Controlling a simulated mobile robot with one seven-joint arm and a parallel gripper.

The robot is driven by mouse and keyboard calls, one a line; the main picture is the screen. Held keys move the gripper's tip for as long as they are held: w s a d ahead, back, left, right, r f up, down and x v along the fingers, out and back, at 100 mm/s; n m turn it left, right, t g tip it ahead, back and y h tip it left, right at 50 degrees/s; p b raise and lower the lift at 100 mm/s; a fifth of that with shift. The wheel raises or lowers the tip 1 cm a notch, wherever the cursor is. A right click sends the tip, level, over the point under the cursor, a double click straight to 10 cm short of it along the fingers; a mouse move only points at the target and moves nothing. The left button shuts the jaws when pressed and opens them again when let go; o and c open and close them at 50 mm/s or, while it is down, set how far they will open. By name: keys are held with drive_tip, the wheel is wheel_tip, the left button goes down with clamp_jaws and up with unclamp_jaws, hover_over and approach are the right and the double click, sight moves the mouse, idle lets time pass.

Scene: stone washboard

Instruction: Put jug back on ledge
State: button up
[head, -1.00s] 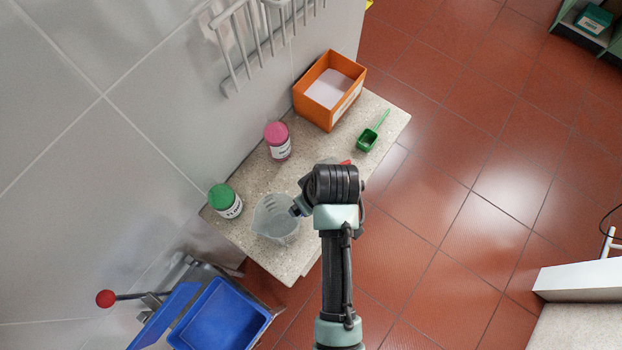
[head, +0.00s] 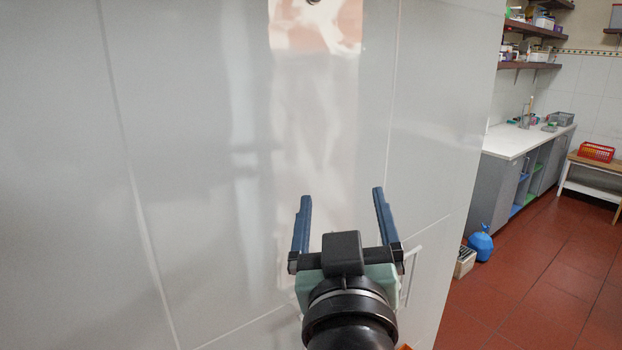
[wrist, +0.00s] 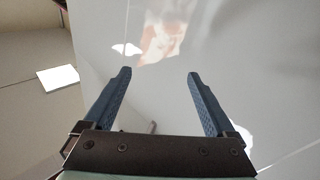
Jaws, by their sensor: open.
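My gripper (head: 342,195) is open and empty, raised in front of the grey tiled wall (head: 190,150). Its two blue fingers stand wide apart and point up. In the wrist view my gripper (wrist: 160,75) also shows nothing between its fingers, only the shiny wall beyond. The jug and the ledge are not visible in either present view.
To the right, past the wall's edge, is a red tiled floor (head: 550,270). A counter (head: 515,140), a blue bag (head: 481,242), wall shelves (head: 530,62) and a red basket on a bench (head: 596,152) stand farther off.

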drive_tip(key=s+a+r+t, duration=0.1)
drive_tip(key=s+r+t, duration=0.2)
drive_tip(key=s+r, duration=0.3)
drive_tip(key=s+a+r+m+t, duration=0.1)
drive_tip(key=s+r+t, duration=0.3)
drive_tip(key=r, duration=1)
drive_tip(key=shift+s+a+t+y, duration=0.3)
drive_tip(key=shift+s+a, duration=0.5)
drive_tip(key=shift+s, duration=0.45)
drive_tip(key=shift+f, duration=0.1)
wheel_tip(320, 180, down, 5)
drive_tip(key=b, duration=0.5)
drive_tip(key=shift+w, duration=0.1)
